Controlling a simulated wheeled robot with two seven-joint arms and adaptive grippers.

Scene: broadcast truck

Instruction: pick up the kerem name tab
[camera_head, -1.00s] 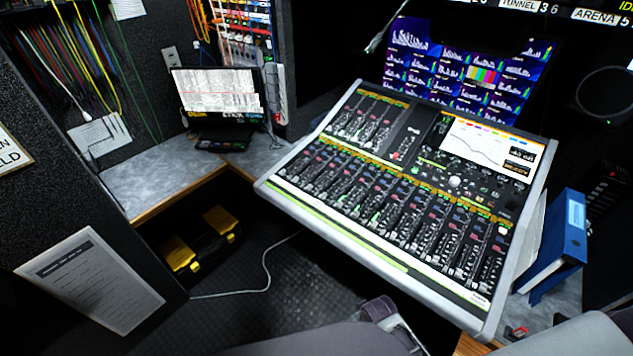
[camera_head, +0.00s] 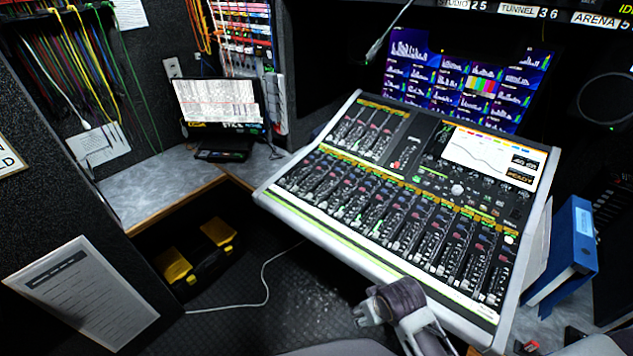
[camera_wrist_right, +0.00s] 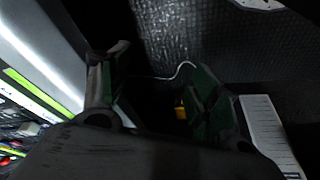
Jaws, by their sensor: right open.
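Small name labels (camera_head: 233,126) sit along the bottom edge of the small monitor at the back left in the head view. Their lettering is too small to tell which one is the kerem name tab. My right gripper (camera_head: 368,309) is in front of the mixing console's lower edge, far from these labels. In the right wrist view its two fingers (camera_wrist_right: 160,62) are spread apart, with nothing between them but dark floor behind. My left gripper is not in view.
The large mixing console (camera_head: 375,248) stands beside my right arm. A grey desk top (camera_head: 150,190) runs to the small monitor (camera_head: 218,100). A black-and-yellow case (camera_head: 200,258) and a white cable (camera_head: 262,285) lie below. A blue binder (camera_head: 572,250) stands at right.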

